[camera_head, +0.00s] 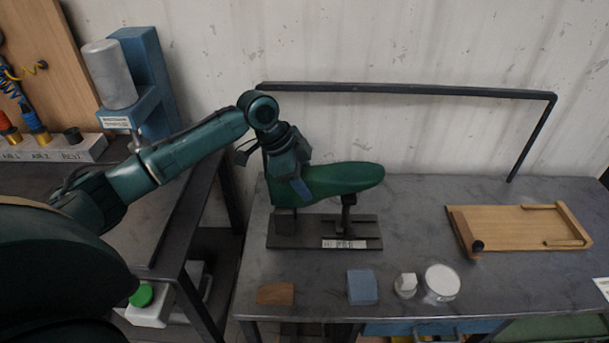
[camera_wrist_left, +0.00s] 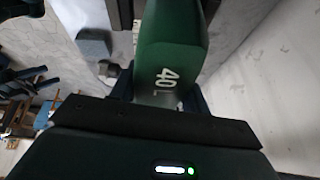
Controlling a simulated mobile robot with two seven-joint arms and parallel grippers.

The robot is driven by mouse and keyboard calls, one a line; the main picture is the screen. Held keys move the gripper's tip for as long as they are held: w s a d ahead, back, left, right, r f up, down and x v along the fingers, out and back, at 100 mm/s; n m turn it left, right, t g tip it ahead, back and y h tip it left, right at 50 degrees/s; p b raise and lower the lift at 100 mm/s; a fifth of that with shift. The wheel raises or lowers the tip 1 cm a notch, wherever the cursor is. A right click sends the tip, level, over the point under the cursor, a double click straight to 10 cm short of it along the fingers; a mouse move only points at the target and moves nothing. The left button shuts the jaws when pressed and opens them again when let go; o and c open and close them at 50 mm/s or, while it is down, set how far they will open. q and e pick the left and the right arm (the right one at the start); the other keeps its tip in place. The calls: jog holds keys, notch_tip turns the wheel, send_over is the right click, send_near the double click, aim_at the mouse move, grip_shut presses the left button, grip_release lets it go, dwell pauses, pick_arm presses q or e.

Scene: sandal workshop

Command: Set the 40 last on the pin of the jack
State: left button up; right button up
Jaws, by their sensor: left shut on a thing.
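The green 40 last (camera_head: 342,178) shows over the jack in the head view, its toe pointing right. Its end marked "40 L" fills the middle of the left wrist view (camera_wrist_left: 172,50). My left gripper (camera_head: 293,185) is shut on the last at its left end. The jack (camera_head: 290,236) is a dark base plate with a label on its front edge and a post (camera_head: 347,215) under the last. The pin is hidden, so I cannot tell whether the last sits on it or is held just above. My right gripper is not in view.
A wooden board (camera_head: 505,228) lies at the right of the bench. A brown block (camera_head: 275,293), a blue block (camera_head: 362,287), a small white piece (camera_head: 406,285) and a white round container (camera_head: 441,281) stand along the front. A dark rail (camera_head: 400,90) runs behind.

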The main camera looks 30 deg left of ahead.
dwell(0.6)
pick_arm(q)
jog(key=o, duration=1.2)
jog(key=shift+f, duration=0.1)
jog(key=shift+s+f, duration=0.1)
jog(key=v, duration=1.3)
jog(key=shift+r, duration=0.2)
